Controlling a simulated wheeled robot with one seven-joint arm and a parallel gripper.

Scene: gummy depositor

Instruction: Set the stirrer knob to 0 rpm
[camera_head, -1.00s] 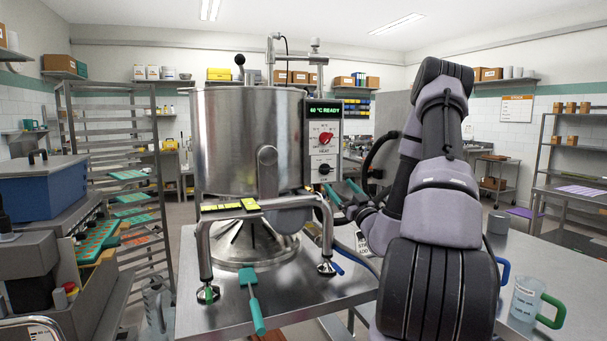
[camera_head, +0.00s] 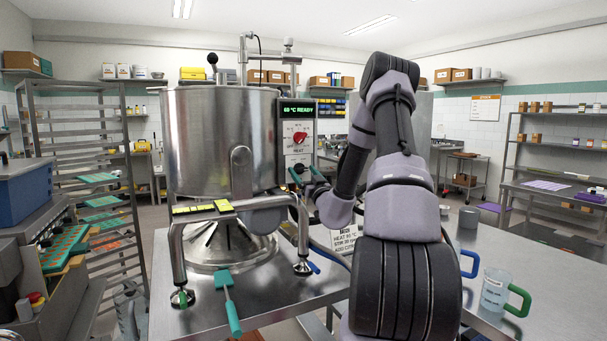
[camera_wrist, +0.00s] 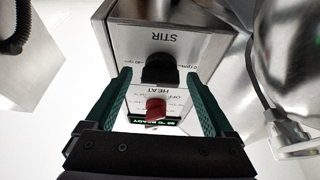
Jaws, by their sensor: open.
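The black stirrer knob (camera_wrist: 160,69) sits on the panel face under the label STIR, which is upside down in the wrist view. The red heat knob (camera_head: 299,138) is above it on the control box (camera_head: 298,112); it also shows in the wrist view (camera_wrist: 155,108). The display reads 60 °C READY. My gripper (camera_wrist: 160,82) is open, with one green finger on either side of the stirrer knob in the picture. I cannot tell whether the fingers touch it. In the head view the gripper (camera_head: 305,172) is at the lower panel and hides the stirrer knob. The knob's exact setting is unreadable.
The steel kettle (camera_head: 222,140) stands just left of the control box on a steel table (camera_head: 328,285). A teal-handled spatula (camera_head: 229,300) lies at its front. A jug with a green handle (camera_head: 495,290) stands at the right. A printed card (camera_head: 335,238) is below the gripper.

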